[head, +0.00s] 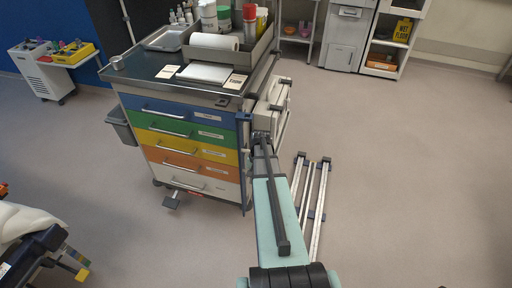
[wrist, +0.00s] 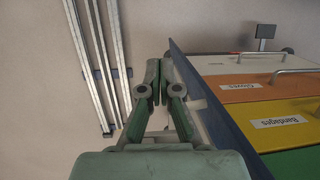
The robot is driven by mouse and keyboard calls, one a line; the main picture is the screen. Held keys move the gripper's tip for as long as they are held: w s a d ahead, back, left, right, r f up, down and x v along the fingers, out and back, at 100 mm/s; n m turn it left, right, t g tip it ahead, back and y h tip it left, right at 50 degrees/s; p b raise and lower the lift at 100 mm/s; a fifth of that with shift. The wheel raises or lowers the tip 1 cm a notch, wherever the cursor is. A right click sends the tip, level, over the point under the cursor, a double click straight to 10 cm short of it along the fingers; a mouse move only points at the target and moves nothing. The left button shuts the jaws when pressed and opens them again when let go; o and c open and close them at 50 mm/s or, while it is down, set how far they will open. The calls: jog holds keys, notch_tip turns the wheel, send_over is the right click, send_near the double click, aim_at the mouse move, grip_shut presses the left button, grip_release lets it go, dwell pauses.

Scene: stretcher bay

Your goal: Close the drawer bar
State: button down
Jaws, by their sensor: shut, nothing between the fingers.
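The drawer bar (head: 243,165) is a tall blue upright strip at the right front edge of the drawer cart. In the wrist view the bar (wrist: 222,125) slants beside the drawer fronts, on the right of my gripper (wrist: 159,80). The fingers are together and empty, with their tips close beside the bar's far end. I cannot tell whether they touch it. In the head view my gripper (head: 261,137) is at the cart's right side, just right of the bar, and partly hidden by my arm.
The cart has blue, green, yellow, orange and white drawers (head: 185,133), which look shut. Its top (head: 150,70) carries bottles, a tray and a paper roll. A rail frame (head: 318,210) lies on the floor at right.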

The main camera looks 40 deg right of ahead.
jog(key=w+d+r+m+t+p, duration=0.15)
jog(key=d+r+m, duration=0.25)
jog(key=d+r, duration=0.45)
jog(key=w+d+r+m+t, duration=0.1)
jog(key=w+d+r+m, duration=0.2)
jog(key=d+r, duration=0.55)
jog(key=w+a+f+m+y+p, duration=0.1)
jog(key=a+f+p, duration=0.3)
jog(key=a+f, duration=0.5)
jog(key=shift+w+a+m+g+y, duration=0.2)
jog(key=shift+w+m+g+y, duration=0.2)
jog(key=shift+m, duration=0.5)
jog(key=shift+s, duration=0.15)
jog(key=shift+m, duration=0.3)
